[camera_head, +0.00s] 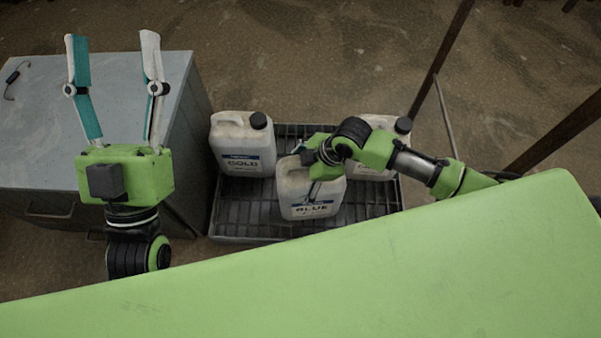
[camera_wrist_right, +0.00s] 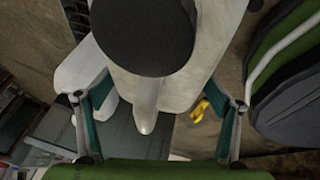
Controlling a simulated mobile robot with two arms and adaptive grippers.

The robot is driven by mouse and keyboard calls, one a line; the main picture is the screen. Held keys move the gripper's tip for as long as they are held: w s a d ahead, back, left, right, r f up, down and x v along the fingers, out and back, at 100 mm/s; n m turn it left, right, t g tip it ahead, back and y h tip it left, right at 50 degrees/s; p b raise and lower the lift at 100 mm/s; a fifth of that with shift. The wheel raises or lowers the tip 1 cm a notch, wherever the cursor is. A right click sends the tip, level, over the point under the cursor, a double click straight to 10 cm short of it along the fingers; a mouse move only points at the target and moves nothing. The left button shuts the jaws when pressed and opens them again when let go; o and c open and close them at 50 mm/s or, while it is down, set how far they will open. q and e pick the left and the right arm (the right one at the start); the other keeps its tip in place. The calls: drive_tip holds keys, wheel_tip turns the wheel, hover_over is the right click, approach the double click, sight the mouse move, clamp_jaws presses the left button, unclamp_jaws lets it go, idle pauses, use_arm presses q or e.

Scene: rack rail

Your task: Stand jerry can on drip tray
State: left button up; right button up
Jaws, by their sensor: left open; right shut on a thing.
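A white jerry can labelled BLUE (camera_head: 309,207) is upright over the front middle of the dark grated drip tray (camera_head: 232,229). I cannot tell whether its base touches the grating. My right gripper (camera_head: 312,172) is at its top and shut on it; the wrist hides its cap in the head view. In the right wrist view, its black cap (camera_wrist_right: 142,35) and pale handle (camera_wrist_right: 147,105) show between the fingers (camera_wrist_right: 160,120). A second white can (camera_head: 242,160) stands at the tray's back left. A third (camera_head: 376,174) is at the right, partly behind my arm. My left gripper (camera_head: 113,42) is open and empty.
A grey cabinet (camera_head: 182,90) stands left of the tray, under my left gripper. Dark posts (camera_head: 440,60) rise at the right. Bare brown floor (camera_head: 300,60) lies behind the tray. A small yellow thing (camera_wrist_right: 203,110) shows in the right wrist view.

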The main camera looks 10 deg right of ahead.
drive_tip(key=shift+w+f, duration=0.15)
drive_tip(key=shift+f, duration=0.15)
idle(0.7)
drive_tip(key=o, duration=2)
drive_tip(key=shift+o, duration=0.2)
drive_tip(key=shift+s+f, duration=0.2)
drive_tip(key=shift+f, duration=0.05)
drive_tip(key=shift+v, duration=3.9)
